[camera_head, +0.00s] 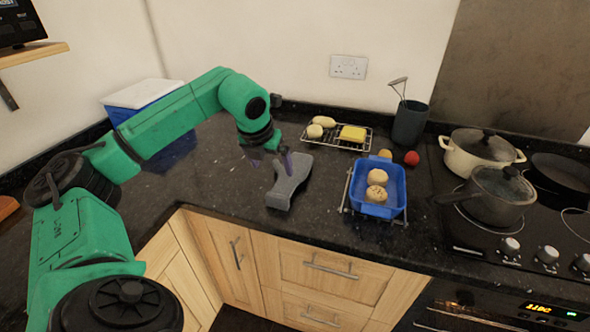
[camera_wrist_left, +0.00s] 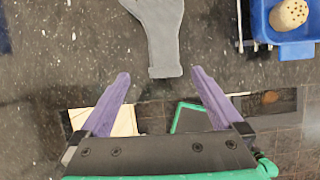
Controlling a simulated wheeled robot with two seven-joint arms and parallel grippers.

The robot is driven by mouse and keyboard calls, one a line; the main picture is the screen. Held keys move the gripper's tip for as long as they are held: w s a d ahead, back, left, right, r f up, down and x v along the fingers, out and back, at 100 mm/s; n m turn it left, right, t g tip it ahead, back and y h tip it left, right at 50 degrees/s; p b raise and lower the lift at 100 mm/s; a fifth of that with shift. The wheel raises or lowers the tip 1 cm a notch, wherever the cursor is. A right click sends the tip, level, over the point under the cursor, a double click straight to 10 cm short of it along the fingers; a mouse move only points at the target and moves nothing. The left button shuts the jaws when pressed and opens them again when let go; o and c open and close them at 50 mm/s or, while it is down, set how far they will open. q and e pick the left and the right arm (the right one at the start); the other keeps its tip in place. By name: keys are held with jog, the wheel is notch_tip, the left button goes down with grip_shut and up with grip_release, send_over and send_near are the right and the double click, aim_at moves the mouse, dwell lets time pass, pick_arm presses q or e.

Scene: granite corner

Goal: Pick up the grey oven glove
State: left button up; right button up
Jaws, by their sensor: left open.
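The grey oven glove (camera_head: 288,183) lies flat on the dark granite worktop, left of the blue tray. In the left wrist view the glove (camera_wrist_left: 162,35) is at the top centre, with its cuff end toward my gripper. My left gripper (camera_head: 270,160) is open and empty, at the glove's far left end in the head view. In the left wrist view its two purple fingers (camera_wrist_left: 160,80) are spread apart, and the cuff edge lies just beyond and between the tips. Its height above the glove is hard to tell. My right gripper is not in view.
A blue tray (camera_head: 364,206) holding round buns stands right of the glove. Behind are a wire rack (camera_head: 336,146) with food, a red ball (camera_head: 411,158) and a dark utensil pot (camera_head: 409,122). Pots stand on the hob (camera_head: 470,225) at right. Worktop left of the glove is clear.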

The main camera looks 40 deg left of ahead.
aim_at(282, 187)
pick_arm(q)
jog(key=b+x, duration=0.1)
jog(key=x, duration=0.3)
jog(key=b+x, duration=0.2)
jog(key=x, duration=0.2)
jog(key=b+x, duration=0.2)
jog(key=x, duration=0.2)
jog(key=shift+s+d+f, duration=0.1)
jog(key=shift+s+d, duration=0.05)
jog(key=shift+d, duration=0.25)
jog(key=shift+w+f, duration=0.2)
jog(key=shift+f, duration=0.05)
jog(key=shift+w+a, duration=0.1)
jog(key=shift+w, duration=0.05)
jog(key=shift+r, duration=0.1)
jog(key=c, duration=1.5)
